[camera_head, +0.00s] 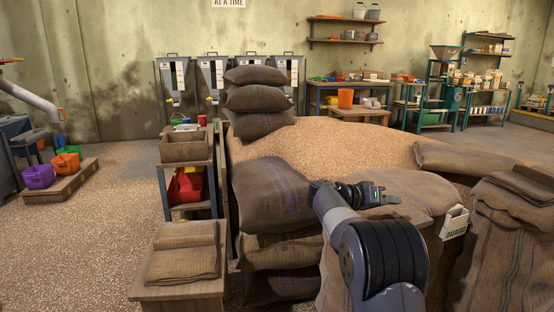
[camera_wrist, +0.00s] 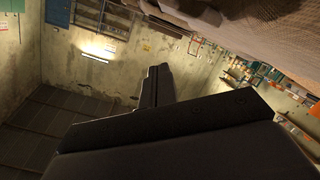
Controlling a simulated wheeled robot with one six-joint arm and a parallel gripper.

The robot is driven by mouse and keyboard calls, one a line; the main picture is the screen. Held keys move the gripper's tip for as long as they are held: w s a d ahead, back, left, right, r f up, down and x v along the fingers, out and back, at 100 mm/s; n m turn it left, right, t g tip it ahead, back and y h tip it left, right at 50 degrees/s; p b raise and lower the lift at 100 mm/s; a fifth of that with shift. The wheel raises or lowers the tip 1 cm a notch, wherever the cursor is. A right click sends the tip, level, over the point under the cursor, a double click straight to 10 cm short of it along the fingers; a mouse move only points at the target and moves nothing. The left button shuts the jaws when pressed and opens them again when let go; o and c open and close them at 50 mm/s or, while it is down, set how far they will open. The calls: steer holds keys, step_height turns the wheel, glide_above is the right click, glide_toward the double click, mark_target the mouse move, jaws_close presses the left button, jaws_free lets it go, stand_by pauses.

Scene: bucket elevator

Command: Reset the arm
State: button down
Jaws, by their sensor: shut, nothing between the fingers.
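My gripper (camera_head: 382,195) is at the end of my folded arm, low in front of the grain heap in the head view. It is dark and hangs just over the top of a full burlap sack (camera_head: 405,186). In the wrist view the dark fingers of my gripper (camera_wrist: 158,85) are together, with nothing held between them. The wrist view is tilted: it shows walls and shelves, with brown sackcloth (camera_wrist: 245,25) close by at the top.
Stacked burlap sacks (camera_head: 272,195) stand left of my arm, beside a wooden shelf unit (camera_head: 166,185). A grain heap (camera_head: 330,145) lies behind. Buckets (camera_head: 40,177) stand at far left. A folded sack (camera_head: 183,252) lies on a crate. Open floor (camera_head: 90,240) is at the left.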

mark_target(408, 213)
steer(key=x, duration=0.2)
steer(key=b+x, duration=0.1)
steer(key=x, duration=0.2)
steer(key=w+f+b+x, duration=0.1)
steer(key=x, duration=0.2)
steer(key=shift+f, duration=0.1)
steer(key=shift+w+a+f, duration=0.1)
steer(key=shift+a+f, duration=0.1)
steer(key=shift+f, duration=0.5)
steer(key=shift+f+b, duration=0.35)
steer(key=shift+f, duration=0.55)
